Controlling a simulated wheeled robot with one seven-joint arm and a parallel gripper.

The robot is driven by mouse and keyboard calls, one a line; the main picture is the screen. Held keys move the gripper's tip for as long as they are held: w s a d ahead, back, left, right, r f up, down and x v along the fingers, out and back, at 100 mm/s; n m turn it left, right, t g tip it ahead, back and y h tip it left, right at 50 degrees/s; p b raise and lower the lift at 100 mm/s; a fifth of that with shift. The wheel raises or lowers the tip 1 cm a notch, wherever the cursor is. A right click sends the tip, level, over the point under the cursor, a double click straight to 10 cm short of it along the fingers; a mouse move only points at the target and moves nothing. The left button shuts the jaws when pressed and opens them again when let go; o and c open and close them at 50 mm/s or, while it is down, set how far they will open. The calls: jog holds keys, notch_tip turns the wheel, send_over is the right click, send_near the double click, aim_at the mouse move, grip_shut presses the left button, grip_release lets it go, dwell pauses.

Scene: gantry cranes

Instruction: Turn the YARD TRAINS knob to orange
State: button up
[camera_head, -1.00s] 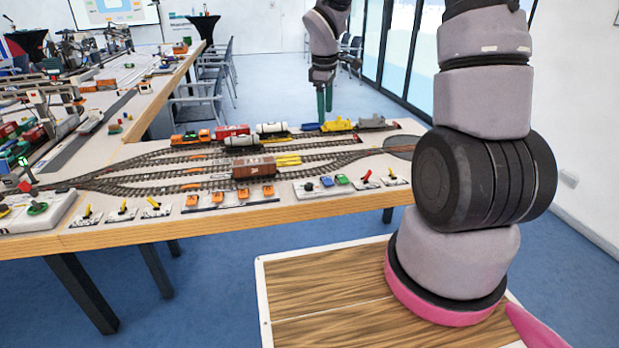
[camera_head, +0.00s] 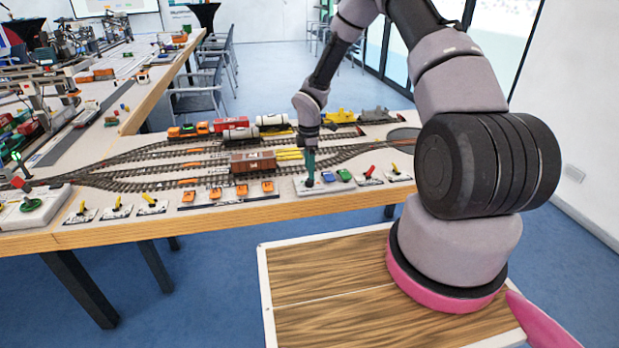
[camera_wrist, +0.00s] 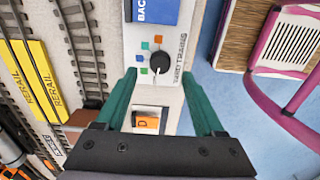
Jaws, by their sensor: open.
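The YARD TRAINS knob (camera_wrist: 158,63) is a round black knob on a white panel in the wrist view. Orange (camera_wrist: 158,39), green and blue squares sit around its upper and left sides.
A blue BACK block (camera_wrist: 153,10) lies beyond the knob, and an orange block (camera_wrist: 147,122) lies nearer my palm. Train tracks with wagons (camera_head: 253,162) lie behind the panel.

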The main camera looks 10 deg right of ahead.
aim_at(309, 182)
jog(key=shift+f, duration=2.2)
grip_shut()
